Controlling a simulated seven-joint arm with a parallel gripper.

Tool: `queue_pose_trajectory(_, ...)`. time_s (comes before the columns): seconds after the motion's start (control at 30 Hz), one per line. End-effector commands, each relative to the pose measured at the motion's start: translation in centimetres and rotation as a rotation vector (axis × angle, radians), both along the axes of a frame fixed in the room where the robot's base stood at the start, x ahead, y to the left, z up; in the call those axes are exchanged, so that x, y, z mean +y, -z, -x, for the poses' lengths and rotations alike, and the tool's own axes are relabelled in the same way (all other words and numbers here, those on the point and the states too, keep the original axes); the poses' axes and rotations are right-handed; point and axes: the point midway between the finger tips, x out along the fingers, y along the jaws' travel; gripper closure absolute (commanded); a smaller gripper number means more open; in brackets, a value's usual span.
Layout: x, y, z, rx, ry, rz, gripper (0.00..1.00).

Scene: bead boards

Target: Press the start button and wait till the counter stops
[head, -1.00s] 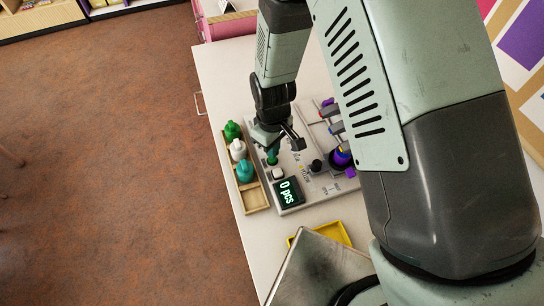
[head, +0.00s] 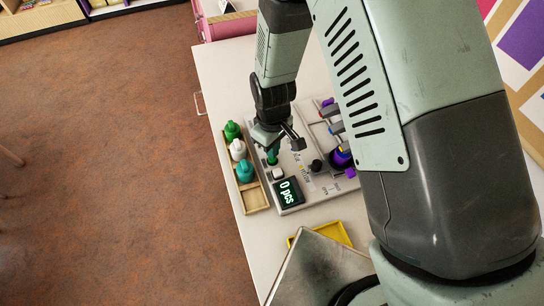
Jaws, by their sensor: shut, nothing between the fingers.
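The counter display (head: 288,192) sits on the near left end of the grey machine board and reads "0 pcs". A white button (head: 278,173) stands just beyond the display. A green button (head: 272,160) shows just beyond the white one. I cannot read which is marked start. My gripper (head: 272,152) points down at the green button, shut and empty. Its tip is at or very close above the green button; I cannot tell if they touch.
A wooden tray (head: 257,197) with green, white and teal bottles (head: 245,171) stands left of the board. A black knob (head: 316,166) and purple parts are on the board's right. A yellow tray (head: 333,233) lies nearer, partly hidden by my base.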

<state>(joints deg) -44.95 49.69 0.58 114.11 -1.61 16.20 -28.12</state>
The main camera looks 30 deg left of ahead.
Motion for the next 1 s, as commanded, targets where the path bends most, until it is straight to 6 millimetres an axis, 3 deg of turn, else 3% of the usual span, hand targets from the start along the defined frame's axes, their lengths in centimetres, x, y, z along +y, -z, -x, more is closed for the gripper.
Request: queue_pose_trajectory(1.0,0.0,1.0,0.0,0.0,0.0,0.0,1.0)
